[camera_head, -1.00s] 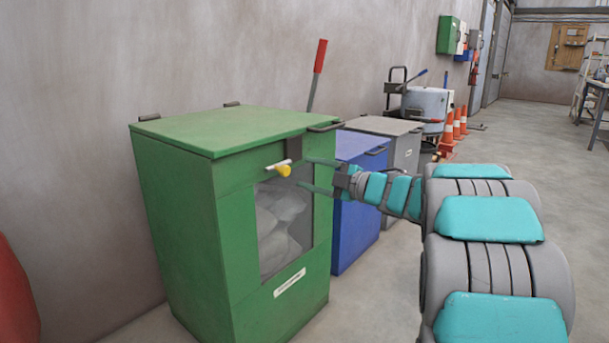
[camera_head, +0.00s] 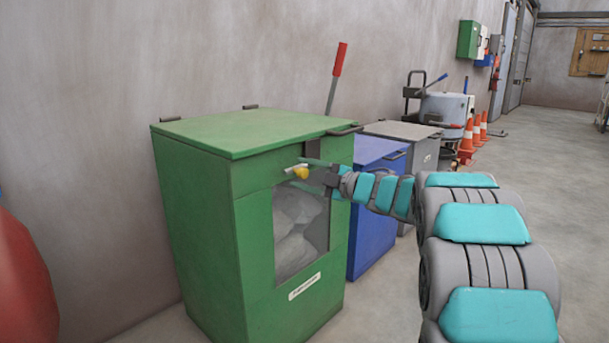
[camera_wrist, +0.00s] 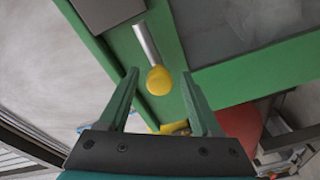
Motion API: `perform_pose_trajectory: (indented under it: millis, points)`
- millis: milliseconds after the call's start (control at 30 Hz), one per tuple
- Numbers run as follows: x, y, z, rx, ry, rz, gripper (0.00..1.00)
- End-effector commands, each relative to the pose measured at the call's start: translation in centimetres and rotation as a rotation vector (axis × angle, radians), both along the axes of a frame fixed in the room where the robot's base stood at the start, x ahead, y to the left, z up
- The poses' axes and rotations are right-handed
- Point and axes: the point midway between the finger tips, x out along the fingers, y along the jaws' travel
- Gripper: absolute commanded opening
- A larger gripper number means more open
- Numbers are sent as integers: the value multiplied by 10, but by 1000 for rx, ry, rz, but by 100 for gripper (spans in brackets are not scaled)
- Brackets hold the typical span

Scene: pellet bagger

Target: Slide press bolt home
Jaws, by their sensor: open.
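The press bolt is a pale metal rod with a yellow knob (camera_head: 301,173) on the upper front of a green cabinet (camera_head: 206,225), just below its lid. In the wrist view the rod (camera_wrist: 147,42) runs down to the yellow knob (camera_wrist: 159,80). My gripper (camera_head: 309,173) is open at the cabinet's front, level with the knob. In the wrist view my gripper (camera_wrist: 161,80) has one green finger on each side of the knob, with gaps visible between. Contact with the knob cannot be told.
The cabinet's window shows pale bags (camera_head: 297,225) inside. A blue bin (camera_head: 372,235) and a grey bin (camera_head: 405,133) stand beyond it on the right. A red-gripped lever (camera_head: 339,60) rises behind. A red rounded object (camera_head: 25,285) is at left. Floor at right is open.

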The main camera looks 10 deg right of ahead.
Motion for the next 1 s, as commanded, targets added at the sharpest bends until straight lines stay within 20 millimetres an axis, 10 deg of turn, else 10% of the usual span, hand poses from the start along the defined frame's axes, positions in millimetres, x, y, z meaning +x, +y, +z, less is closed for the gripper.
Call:
perform_pose_trajectory:
  millis: [667, 1000]
  points:
    - [0, -1, 0, 0, 0, -1, 1]
    - [0, -1, 0, -1, 1, 0, 0]
